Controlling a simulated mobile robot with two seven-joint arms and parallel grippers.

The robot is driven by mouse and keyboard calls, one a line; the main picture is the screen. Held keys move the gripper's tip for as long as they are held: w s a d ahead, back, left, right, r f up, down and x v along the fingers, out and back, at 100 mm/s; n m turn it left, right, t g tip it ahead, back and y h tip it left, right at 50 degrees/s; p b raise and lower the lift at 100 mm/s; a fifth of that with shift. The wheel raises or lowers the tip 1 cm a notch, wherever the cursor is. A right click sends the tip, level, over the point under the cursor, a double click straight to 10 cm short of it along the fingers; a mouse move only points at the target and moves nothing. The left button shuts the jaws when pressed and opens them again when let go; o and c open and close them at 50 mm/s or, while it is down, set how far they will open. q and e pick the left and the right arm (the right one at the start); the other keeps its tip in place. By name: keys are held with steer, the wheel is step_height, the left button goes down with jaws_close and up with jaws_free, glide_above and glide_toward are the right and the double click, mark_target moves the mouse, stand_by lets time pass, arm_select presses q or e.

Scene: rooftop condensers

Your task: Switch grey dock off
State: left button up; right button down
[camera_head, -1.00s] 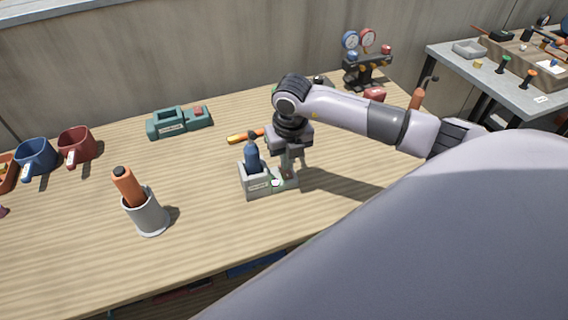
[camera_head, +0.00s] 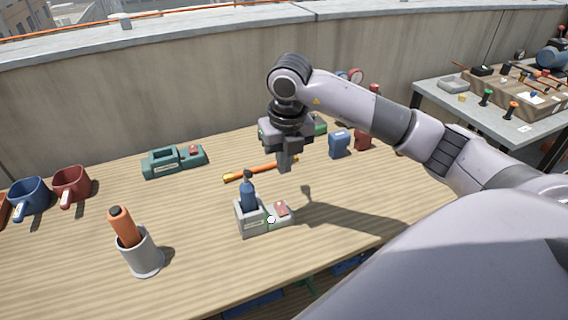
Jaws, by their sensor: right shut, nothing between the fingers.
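The grey dock (camera_head: 252,226) stands on the wooden table, with a blue tool (camera_head: 248,197) upright in its left part. On its right part is a red switch (camera_head: 281,209), and a small pale round spot (camera_head: 271,219) shows beside the switch. My right gripper (camera_head: 285,166) is shut and empty. It points down and hangs above the table, up and slightly right of the dock, apart from it. My left gripper is out of view.
A teal dock (camera_head: 160,166) with a red switch stands behind. An orange tool (camera_head: 258,170) lies behind the grey dock. A grey cup (camera_head: 144,257) holding an orange-handled tool stands front left. Blue (camera_head: 30,197) and red (camera_head: 71,186) mugs stand far left. The table right of the dock is clear.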

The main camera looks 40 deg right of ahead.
steer(key=shift+w+d+r+m+y+b, duration=0.15)
steer(key=shift+d+m+y+b, duration=0.7)
steer(key=shift+m, duration=2.2)
steer(key=shift+w+d+m+y+b, duration=0.4)
steer(key=shift+m+b, duration=0.95)
steer(key=shift+m, duration=1.75)
steer(key=shift+w+d+r+m+y+b, duration=0.1)
steer(key=shift+d+m+y+b, duration=0.75)
steer(key=shift+m, duration=2.2)
steer(key=shift+a+h, duration=0.15)
steer(key=shift+h, duration=0.15)
steer(key=shift+f, duration=0.1)
glide_toward(277, 204)
steer(key=x, duration=0.5)
steer(key=shift+s+a+b, duration=0.1)
steer(key=shift+a+b, duration=0.15)
steer(key=shift+b, duration=0.1)
steer(key=shift+f, duration=0.55)
